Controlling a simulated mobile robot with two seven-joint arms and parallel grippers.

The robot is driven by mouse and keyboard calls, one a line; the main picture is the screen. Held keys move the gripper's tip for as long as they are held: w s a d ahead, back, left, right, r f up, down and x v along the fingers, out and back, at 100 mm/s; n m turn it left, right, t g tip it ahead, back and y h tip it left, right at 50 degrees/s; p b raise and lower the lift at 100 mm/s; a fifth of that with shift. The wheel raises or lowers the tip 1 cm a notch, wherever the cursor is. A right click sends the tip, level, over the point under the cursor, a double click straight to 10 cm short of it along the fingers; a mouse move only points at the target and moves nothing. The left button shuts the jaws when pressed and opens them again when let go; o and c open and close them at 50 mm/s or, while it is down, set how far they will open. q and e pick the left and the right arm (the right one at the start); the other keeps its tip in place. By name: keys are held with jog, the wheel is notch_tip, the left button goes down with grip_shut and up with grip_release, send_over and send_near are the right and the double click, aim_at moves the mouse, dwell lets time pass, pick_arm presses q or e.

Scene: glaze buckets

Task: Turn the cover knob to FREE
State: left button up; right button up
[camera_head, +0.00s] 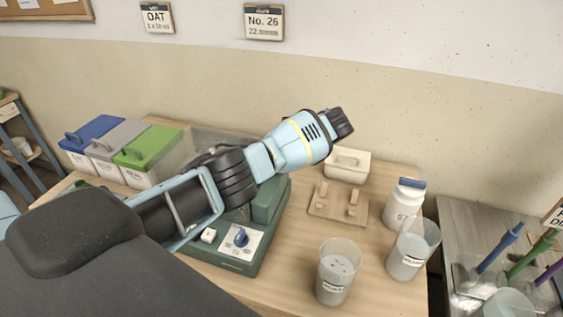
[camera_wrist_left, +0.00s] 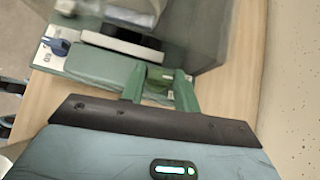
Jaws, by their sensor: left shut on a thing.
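A green device (camera_head: 226,262) stands on the table under my left arm. On its front a blue knob (camera_head: 240,238) sits on a white label plate; both also show in the wrist view, the knob at upper left (camera_wrist_left: 58,46). A clear cover (camera_wrist_left: 205,30) stands over the device. My left gripper (camera_wrist_left: 159,84) is shut on a small green knob (camera_wrist_left: 158,75) at the device's edge, one finger on each side. Small white marks lie beside this knob but are too small to read. In the head view the gripper is hidden behind my arm. My right gripper is not in view.
Lidded bins in blue, grey and green (camera_head: 147,150) stand behind left. To the right are a wooden rack (camera_head: 338,207), a white container (camera_head: 346,166), a blue-capped jar (camera_head: 404,203) and two clear cups (camera_head: 338,272) (camera_head: 412,249). The wall is close behind the table.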

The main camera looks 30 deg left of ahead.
pick_arm(q)
jog(key=shift+w+f+n+g+h+b, duration=0.15)
jog(key=shift+n+g+h+b, duration=0.2)
jog(key=shift+n+g, duration=0.35)
jog(key=n+g+h+b, duration=0.1)
jog(key=n+b, duration=0.1)
jog(key=shift+w+a+n, duration=0.1)
jog(key=shift+a+n, duration=0.05)
jog(key=shift+n, duration=0.15)
jog(key=shift+r+n+g+h+b, duration=0.25)
jog(key=shift+n+g+b, duration=0.15)
jog(key=shift+n+b, duration=0.1)
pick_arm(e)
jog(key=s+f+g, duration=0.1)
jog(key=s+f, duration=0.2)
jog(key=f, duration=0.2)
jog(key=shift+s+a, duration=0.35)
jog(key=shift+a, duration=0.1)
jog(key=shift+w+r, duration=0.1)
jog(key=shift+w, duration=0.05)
pick_arm(q)
jog(key=o, duration=1)
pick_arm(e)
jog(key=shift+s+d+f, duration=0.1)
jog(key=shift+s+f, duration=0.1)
